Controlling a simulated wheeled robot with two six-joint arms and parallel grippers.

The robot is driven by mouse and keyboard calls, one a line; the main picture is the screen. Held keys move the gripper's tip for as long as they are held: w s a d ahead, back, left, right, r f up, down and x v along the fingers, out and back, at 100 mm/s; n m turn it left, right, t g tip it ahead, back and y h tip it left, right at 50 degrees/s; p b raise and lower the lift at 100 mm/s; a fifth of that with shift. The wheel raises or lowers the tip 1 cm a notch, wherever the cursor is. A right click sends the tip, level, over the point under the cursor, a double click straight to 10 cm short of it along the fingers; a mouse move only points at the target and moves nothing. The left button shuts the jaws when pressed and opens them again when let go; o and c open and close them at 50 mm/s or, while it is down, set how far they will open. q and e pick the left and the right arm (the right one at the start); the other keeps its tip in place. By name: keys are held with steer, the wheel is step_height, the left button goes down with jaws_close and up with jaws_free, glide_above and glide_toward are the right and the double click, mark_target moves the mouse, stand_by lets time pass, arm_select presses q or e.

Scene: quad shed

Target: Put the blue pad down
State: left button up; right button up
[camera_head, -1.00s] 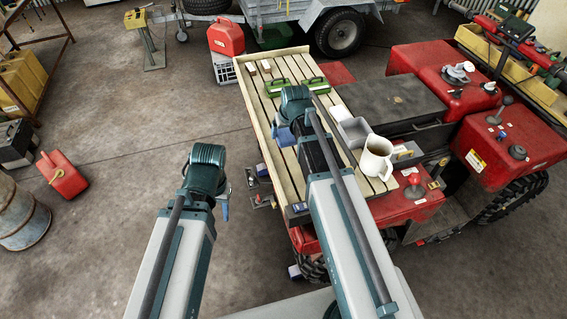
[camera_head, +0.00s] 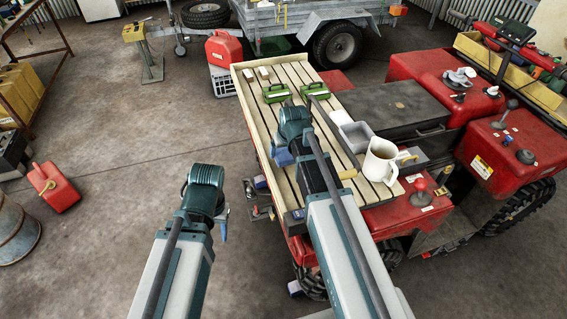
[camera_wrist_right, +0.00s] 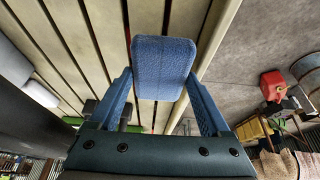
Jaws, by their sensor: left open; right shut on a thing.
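The blue pad (camera_wrist_right: 163,65) is a rounded block between the blue fingers of my right gripper (camera_wrist_right: 160,92) in the right wrist view. The right gripper is shut on it. In the head view the right gripper (camera_head: 283,158) is over the left part of the slatted wooden deck (camera_head: 241,98), near its side board. The wrist hides most of the pad there. I cannot tell whether the pad touches the slats. My left gripper (camera_head: 223,226) is open, left of the deck and over the floor side; its jaws are small in view.
On the deck are two green-handled items (camera_head: 276,93), small pale blocks (camera_head: 263,73), a grey tray (camera_head: 355,136) and a white mug (camera_head: 380,161). A tan handle (camera_head: 347,174) lies beside my right arm. The red quad (camera_head: 438,72) is at right. Some slats at mid-deck are bare.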

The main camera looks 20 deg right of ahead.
mark_target(285, 155)
steer(key=shift+f+b, duration=1.75)
steer(key=shift+b, duration=0.1)
steer(key=shift+f, duration=0.1)
steer(key=shift+f, duration=0.15)
steer(key=o, duration=0.9)
